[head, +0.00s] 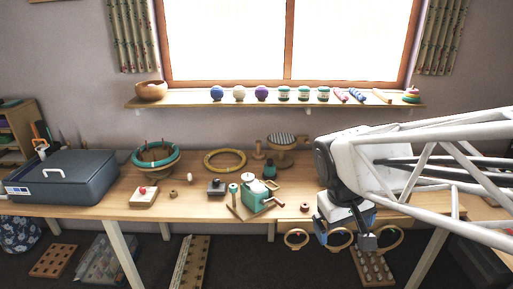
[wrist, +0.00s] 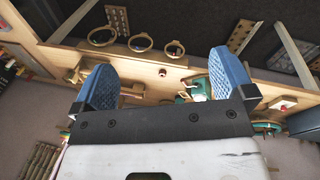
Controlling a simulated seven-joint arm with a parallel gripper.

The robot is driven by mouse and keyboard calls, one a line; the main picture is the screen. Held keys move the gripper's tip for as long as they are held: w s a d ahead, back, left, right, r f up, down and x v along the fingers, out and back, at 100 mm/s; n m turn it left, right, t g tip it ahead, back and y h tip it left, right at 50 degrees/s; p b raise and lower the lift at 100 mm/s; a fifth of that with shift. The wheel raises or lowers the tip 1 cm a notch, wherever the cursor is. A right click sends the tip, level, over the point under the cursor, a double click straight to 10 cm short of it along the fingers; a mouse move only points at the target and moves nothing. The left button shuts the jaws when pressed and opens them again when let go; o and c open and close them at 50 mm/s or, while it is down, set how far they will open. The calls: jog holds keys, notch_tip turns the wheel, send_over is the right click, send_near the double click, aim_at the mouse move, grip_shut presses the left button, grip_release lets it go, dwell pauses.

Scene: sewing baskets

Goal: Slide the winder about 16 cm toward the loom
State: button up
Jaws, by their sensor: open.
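The winder, which I take to be the teal box-shaped device with wooden parts (head: 255,193), stands near the front edge of the table, right of centre. Part of it shows between my fingers in the wrist view (wrist: 190,92). The loom, which I take to be the round teal ring with pegs (head: 155,161), sits left of it, toward the back; its teal ring also shows at the right of the wrist view (wrist: 268,127). My gripper (head: 345,233) is open and empty, pointing down at the table's front right, right of the winder and apart from it.
Between loom and winder are a pincushion block (head: 144,197), small wooden spools (head: 173,194) and a dark-topped block (head: 216,188). A wooden hoop (head: 225,160) lies behind. A small reddish piece (head: 304,207) lies right of the winder.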

jog(key=w+a+r+y, duration=0.2)
jog(key=w+a, duration=0.1)
jog(key=w, duration=0.6)
jog(key=n+g, duration=0.1)
jog(key=n, duration=0.4)
send_over(258, 187)
jog(key=f, duration=1.9)
jog(key=shift+s+d+f, duration=0.3)
jog(key=shift+w+a+f, duration=0.25)
jog(key=shift+w+f, duration=0.15)
jog(key=shift+f, duration=0.15)
jog(key=shift+f, duration=3.95)
